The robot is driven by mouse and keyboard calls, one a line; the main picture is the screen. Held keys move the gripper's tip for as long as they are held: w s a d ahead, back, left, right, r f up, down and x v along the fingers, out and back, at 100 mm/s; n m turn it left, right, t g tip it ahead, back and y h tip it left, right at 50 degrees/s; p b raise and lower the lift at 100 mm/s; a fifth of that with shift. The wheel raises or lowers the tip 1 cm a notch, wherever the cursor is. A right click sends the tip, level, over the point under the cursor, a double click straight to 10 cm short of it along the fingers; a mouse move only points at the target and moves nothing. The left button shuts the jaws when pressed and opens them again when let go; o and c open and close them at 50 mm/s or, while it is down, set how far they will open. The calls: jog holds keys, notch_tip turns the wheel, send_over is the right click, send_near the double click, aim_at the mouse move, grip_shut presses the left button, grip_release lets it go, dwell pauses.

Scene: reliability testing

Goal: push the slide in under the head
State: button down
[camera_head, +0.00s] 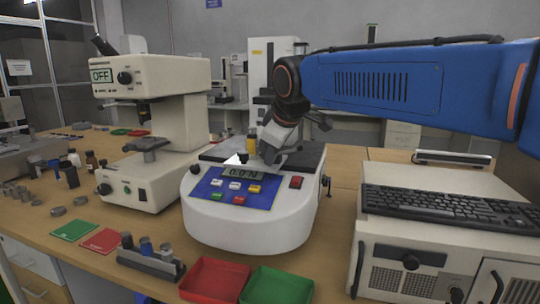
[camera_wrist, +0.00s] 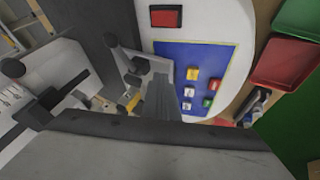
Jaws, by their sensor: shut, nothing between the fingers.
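My gripper (camera_head: 268,152) is shut and low over the tester's dark top (camera_head: 312,158), just behind the display. In the wrist view my shut gripper (camera_wrist: 165,98) reaches past the edge of the blue panel (camera_wrist: 205,65). A grey bracket with a black knob (camera_wrist: 110,40) is close beside it; I cannot tell whether they touch. I cannot clearly pick out the slide or the head; my gripper and wrist hide part of this area.
A beige instrument (camera_head: 150,85) with an OFF display stands at left. A red tray (camera_head: 215,280) and a green tray (camera_head: 278,286) are in front. A cabinet with a keyboard (camera_head: 450,206) is at right, below my blue arm. Small metal parts lie at left.

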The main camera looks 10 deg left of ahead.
jog(key=shift+w, duration=0.65)
jog(key=shift+d, duration=0.1)
jog(key=w, duration=0.3)
jog(key=w+d, duration=0.1)
jog(key=w, duration=0.6)
jog(key=shift+w+d, duration=0.1)
jog(key=shift+d, duration=0.1)
jog(key=shift+w+r, duration=0.15)
jog(key=shift+w, duration=0.05)
jog(key=shift+s, duration=0.1)
